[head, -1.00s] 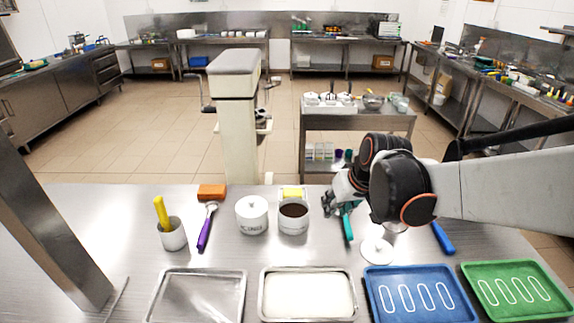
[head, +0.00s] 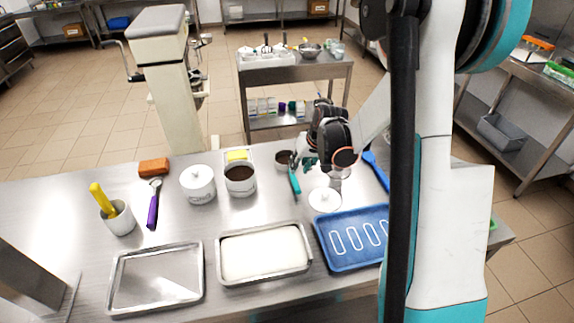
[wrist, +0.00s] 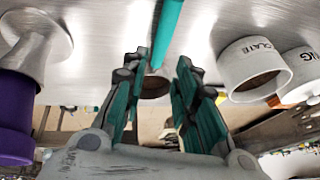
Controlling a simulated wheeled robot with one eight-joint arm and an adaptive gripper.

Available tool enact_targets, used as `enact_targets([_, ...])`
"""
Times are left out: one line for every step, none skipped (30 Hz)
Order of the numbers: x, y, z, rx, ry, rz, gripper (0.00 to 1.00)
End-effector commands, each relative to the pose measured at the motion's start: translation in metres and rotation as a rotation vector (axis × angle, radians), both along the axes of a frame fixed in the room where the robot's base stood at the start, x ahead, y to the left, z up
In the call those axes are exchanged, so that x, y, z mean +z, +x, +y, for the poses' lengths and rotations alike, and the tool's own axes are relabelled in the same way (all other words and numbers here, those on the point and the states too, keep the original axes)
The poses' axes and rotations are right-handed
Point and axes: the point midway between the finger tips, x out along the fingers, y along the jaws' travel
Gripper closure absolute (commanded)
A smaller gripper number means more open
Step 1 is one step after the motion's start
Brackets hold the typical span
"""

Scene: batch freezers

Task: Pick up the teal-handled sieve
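The teal-handled sieve (head: 294,182) lies on the steel table, its handle pointing toward the front. A round dark-centred bowl (head: 283,157) shows at the handle's far end. In the wrist view the teal handle (wrist: 167,30) comes in from the top and the bowl (wrist: 155,86) is partly hidden beside the fingers. My gripper (head: 303,163) is by the handle's far end. In the wrist view my gripper (wrist: 160,92) is open, one teal finger on each side of the sieve, with gaps visible. I cannot tell the exact height of the fingers over it.
A chocolate pot (head: 240,180) and a lidded white pot (head: 198,184) stand left of the sieve. A white disc (head: 325,199) and a blue-handled tool (head: 376,171) are to its right. A blue tray (head: 352,240), a white-filled tray (head: 264,254) and an empty metal tray (head: 156,278) lie in front.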

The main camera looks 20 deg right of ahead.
Motion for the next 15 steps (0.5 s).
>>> enact_targets([-0.009,0.004,0.001,0.0,0.0,0.0,0.73])
enact_targets([-0.013,0.005,0.001,0.0,0.0,0.0,0.73])
enact_targets([-0.017,0.007,0.002,0.0,0.0,0.0,0.73])
enact_targets([-0.019,0.008,0.002,0.0,0.0,0.0,0.73])
enact_targets([-0.021,0.009,0.002,0.0,0.0,0.0,0.73])
enact_targets([-0.023,0.011,0.003,0.0,0.0,0.0,0.73])
enact_targets([-0.024,0.011,0.003,0.0,0.0,0.0,0.73])
enact_targets([-0.025,0.012,0.003,0.0,0.0,0.0,0.73])
enact_targets([-0.027,0.012,0.003,0.0,0.0,0.0,0.73])
enact_targets([-0.029,0.013,0.003,0.0,0.0,0.0,0.73])
enact_targets([-0.031,0.014,0.004,0.0,0.0,0.0,0.73])
enact_targets([-0.036,0.015,0.004,0.001,0.0,0.0,0.73])
enact_targets([-0.04,0.017,0.004,0.001,0.0,0.0,0.73])
enact_targets([-0.045,0.019,0.005,0.001,0.0,0.0,0.73])
enact_targets([-0.051,0.021,0.005,0.001,0.0,0.0,0.73])
